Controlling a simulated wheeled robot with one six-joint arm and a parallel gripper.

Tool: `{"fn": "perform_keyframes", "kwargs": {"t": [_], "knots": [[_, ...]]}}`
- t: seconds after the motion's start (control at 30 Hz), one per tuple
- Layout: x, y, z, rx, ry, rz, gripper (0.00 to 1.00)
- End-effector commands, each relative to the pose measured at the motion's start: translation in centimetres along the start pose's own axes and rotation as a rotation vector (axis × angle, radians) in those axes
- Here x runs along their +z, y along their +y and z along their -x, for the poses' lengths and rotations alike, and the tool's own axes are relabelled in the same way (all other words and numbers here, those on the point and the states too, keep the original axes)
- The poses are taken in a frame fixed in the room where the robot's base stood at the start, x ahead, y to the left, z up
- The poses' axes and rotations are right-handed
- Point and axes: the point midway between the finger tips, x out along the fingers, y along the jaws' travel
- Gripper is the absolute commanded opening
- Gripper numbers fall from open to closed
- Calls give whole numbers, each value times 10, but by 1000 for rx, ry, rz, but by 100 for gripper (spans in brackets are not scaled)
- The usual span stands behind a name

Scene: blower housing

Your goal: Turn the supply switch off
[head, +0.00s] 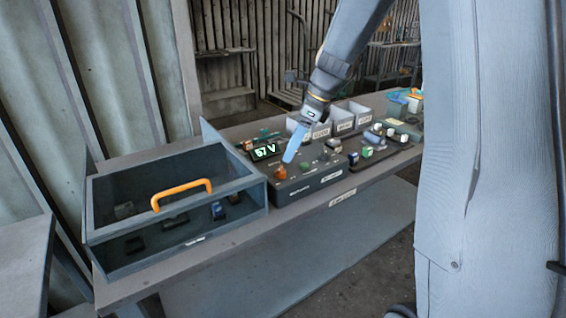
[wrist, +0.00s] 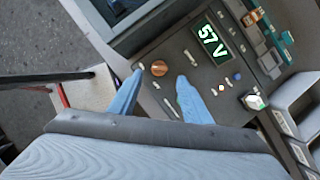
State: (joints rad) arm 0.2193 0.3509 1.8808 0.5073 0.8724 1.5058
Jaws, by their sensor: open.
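The display also shows in the wrist view (wrist: 212,40). An orange round knob (head: 280,173) sits on the panel near its left front; in the wrist view (wrist: 159,68) it lies just beyond and between my fingertips. Which control is the supply switch cannot be read from its markings. My gripper (head: 289,158), with blue fingers, is open and empty above the panel near the knob; it also shows in the wrist view (wrist: 160,77).
A dark case (head: 247,200) with an orange handle (head: 181,193) stands left of the panel, close to my gripper. Grey labelled bins (head: 344,122) stand behind the panel. Several small coloured parts lie to the right. The front bench strip (head: 300,212) is mostly clear.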

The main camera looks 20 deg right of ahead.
Motion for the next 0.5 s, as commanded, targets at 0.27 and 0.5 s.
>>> {"fn": "perform_keyframes", "kwargs": {"t": [0.27,0.5], "knots": [[0,3,-43,5,2,4,44],[0,2,-67,3,2,5,44]]}}
